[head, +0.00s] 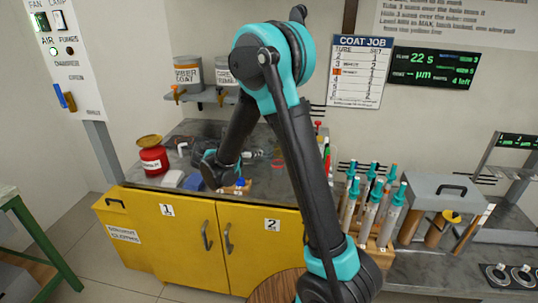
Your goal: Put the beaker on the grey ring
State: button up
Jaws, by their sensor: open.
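I cannot make out the beaker for certain; my arm hides part of the counter. I cannot identify the grey ring either. Round metal-rimmed fittings (497,273) show on the right bench, but I cannot tell whether one is the ring.
A red jar (153,156) stands at the counter's left. Small items, including a blue-topped one (240,184), crowd near my gripper. Two tins (188,73) sit on a wall shelf. Teal-tipped rods (370,205) stand right of my arm, beside a grey box (440,190).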

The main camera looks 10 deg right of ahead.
aim_at(262, 148)
jog(key=x, duration=1.2)
jog(key=shift+s, duration=0.1)
jog(key=shift+s+d+x, duration=0.1)
jog(key=shift+d+x, duration=0.1)
jog(key=shift+x, duration=1.15)
jog(key=shift+s+d+x, duration=0.15)
jog(key=shift+x, duration=1.15)
jog(key=shift+r, duration=0.1)
jog(key=c, duration=1.2)
jog(key=shift+c, duration=0.6)
jog(key=shift+r, duration=0.2)
